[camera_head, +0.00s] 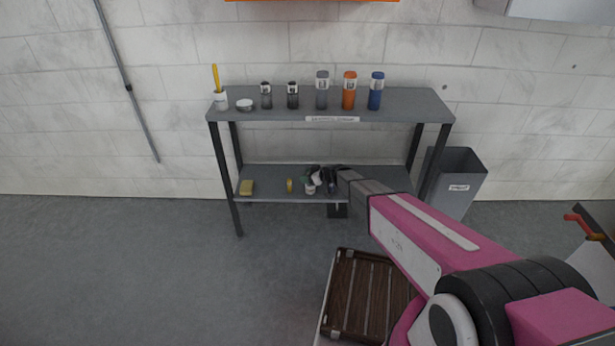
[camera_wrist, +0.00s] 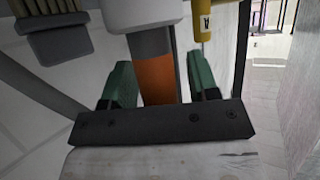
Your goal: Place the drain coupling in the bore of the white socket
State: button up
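My gripper (camera_wrist: 160,80) reaches in over the lower shelf, and in the head view it shows small and dark (camera_head: 320,178). Its two green fingers stand apart. Between them in the wrist view is an orange and grey piece (camera_wrist: 157,80), which looks like the drain coupling. A narrow gap shows between it and the right finger. A white rounded part (camera_wrist: 142,14), which looks like the white socket, meets its grey end. In the head view a small white part (camera_head: 310,190) shows under the gripper. The bore and the coupling's seating are hidden.
On the lower shelf (camera_head: 268,194) a yellow piece (camera_head: 289,185) stands close left of my gripper, and a yellow sponge (camera_head: 246,187) lies farther left. Several bottles stand on the upper shelf (camera_head: 405,104). A grey bin (camera_head: 458,175) is at right, and a brown slatted crate (camera_head: 345,290) in front.

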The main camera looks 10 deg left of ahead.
jog(key=shift+r, duration=0.2)
jog(key=s+d+r+m+g+h, duration=0.1)
jog(key=s+d+r+m+h, duration=0.3)
jog(key=s+d, duration=0.4)
jog(key=s+d+r+m+g+h, duration=0.1)
jog(key=s+d+r+m+h, duration=0.3)
jog(key=d, duration=1.8)
jog(key=s+d+r+m+g+h, duration=0.1)
jog(key=s+d+r+m+h, duration=0.3)
jog(key=s+d+r+m, duration=0.3)
jog(key=s+d+r, duration=0.2)
jog(key=s+d, duration=0.3)
jog(key=d, duration=0.3)
jog(key=shift+d+r, duration=0.15)
jog(key=shift+d, duration=0.2)
